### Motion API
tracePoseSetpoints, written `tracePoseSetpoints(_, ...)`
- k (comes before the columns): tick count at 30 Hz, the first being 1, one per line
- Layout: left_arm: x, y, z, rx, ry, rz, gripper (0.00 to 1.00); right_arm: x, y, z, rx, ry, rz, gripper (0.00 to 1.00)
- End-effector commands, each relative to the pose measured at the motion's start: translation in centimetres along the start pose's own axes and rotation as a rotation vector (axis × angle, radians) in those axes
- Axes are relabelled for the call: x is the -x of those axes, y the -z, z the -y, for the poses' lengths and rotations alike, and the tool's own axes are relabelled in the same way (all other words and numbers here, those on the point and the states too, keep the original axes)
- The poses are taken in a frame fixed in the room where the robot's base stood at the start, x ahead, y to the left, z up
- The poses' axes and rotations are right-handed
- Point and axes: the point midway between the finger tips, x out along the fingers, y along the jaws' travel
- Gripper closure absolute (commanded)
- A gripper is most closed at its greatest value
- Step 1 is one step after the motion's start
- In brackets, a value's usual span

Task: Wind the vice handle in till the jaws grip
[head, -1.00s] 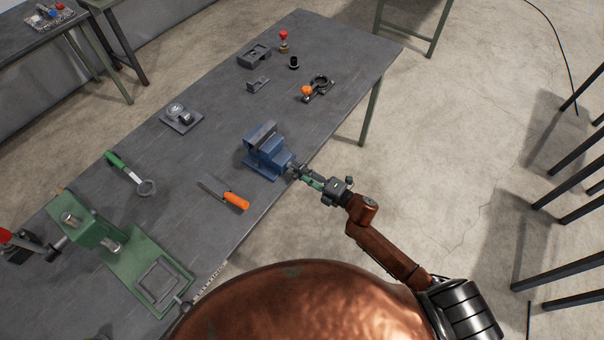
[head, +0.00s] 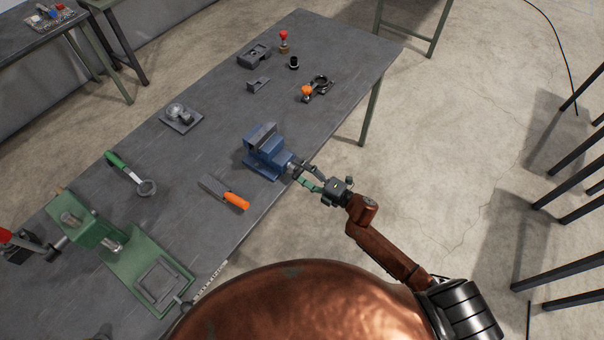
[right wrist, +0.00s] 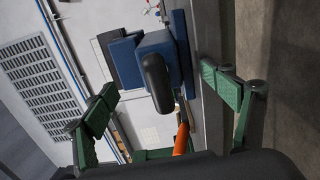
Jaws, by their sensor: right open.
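The blue vice (head: 266,152) sits at the near right edge of the bench, its handle end facing my right arm. My right gripper (head: 305,173) is open at that end, just beyond the bench edge. In the right wrist view its green fingers are spread, and the vice's dark, rounded handle (right wrist: 157,82) lies between them with space on both sides. The blue vice body (right wrist: 175,50) is behind the handle. Whether the jaws hold anything is too small to tell. My left gripper is not in view.
An orange-handled tool (head: 235,200) lies on the grey bench (head: 200,155) near the vice. A green-handled tool (head: 118,160) and a green press-like fixture (head: 95,225) stand farther left. Several small parts, one a grey block (head: 254,55), lie at the far end.

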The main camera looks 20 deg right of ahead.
Motion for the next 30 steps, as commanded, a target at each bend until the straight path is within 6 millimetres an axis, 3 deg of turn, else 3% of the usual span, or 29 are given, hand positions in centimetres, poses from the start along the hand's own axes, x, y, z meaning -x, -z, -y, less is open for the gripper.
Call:
tracePoseSetpoints(8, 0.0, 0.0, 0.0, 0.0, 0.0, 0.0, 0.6, 0.0, 0.0, 0.0, 0.0, -0.001, 0.0, 0.0)
tracePoseSetpoints(17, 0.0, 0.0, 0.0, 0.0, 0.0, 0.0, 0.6, 0.1, 0.0, 0.0, 0.0, 0.0, 0.0, 0.0)
tracePoseSetpoints(30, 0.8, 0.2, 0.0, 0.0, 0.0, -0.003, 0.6, 4.1, 0.0, -0.1, 0.0, 0.0, 0.0, 0.0)
